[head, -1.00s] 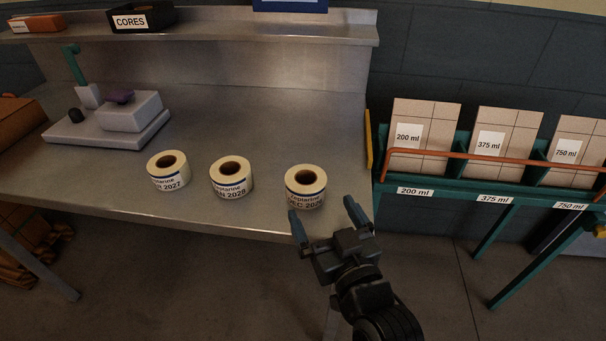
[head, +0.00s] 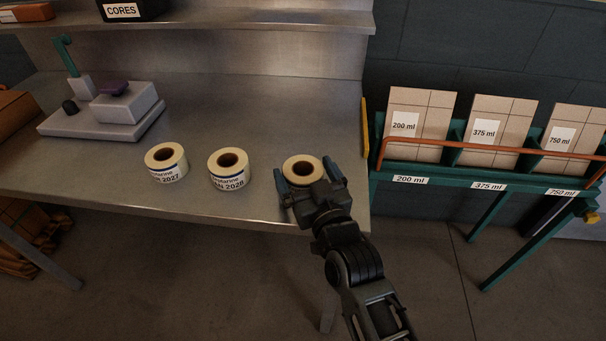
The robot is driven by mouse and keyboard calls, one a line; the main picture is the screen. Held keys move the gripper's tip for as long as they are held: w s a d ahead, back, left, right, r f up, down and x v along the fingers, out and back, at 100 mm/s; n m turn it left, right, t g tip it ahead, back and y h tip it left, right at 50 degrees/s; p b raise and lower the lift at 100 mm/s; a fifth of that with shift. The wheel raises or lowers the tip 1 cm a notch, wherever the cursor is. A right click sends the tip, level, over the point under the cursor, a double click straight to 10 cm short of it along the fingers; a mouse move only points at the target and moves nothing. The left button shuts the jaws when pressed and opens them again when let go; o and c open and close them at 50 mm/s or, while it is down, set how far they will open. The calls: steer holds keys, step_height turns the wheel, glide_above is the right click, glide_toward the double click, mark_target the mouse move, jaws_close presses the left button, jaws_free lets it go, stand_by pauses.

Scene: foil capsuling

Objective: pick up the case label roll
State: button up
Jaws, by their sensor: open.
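Three white label rolls with brown cores stand in a row on the steel bench (head: 110,188). The right roll (head: 291,164) has my gripper (head: 304,168) at it, open, with one finger on its left side and one on its right. I cannot tell whether the fingers touch it. My gripper hides its front and label. The middle roll (head: 229,169) shows a label ending in 2028. The left roll (head: 166,163) shows one ending in 2027. Both stand clear of my gripper.
A grey device with a teal arm (head: 118,113) stands at the back left. A shelf above holds a black CORES box (head: 134,10). To the right, a teal rack (head: 453,161) with an orange rail holds cartons. The bench behind the rolls is clear.

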steer(key=shift+c, duration=0.3)
steer(key=c, duration=0.9)
steer(key=shift+o, duration=0.2)
